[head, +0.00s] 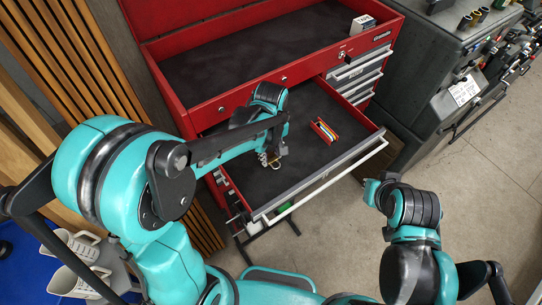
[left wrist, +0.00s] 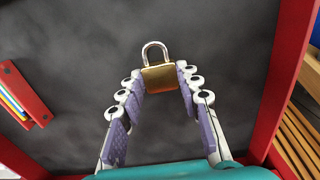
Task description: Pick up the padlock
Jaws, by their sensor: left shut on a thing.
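The padlock (left wrist: 160,77) has a brass body and a silver shackle that points away from my palm in the left wrist view. My left gripper (left wrist: 158,84) is shut on the sides of the brass body with its fingertips. In the head view the padlock (head: 272,163) shows small beside my left gripper (head: 268,157), over the dark floor of the open drawer (head: 300,178). I cannot tell whether it touches the drawer floor. My right gripper (head: 376,190) is at the lower right, apart from the drawer; its fingers do not show clearly.
A red holder (head: 324,130) with colored sticks lies in the drawer, right of my left gripper. The red tool chest (head: 190,60) has an open top with a small white box (head: 362,24). A grey bench (head: 450,60) stands right. White mugs (head: 75,243) are at lower left.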

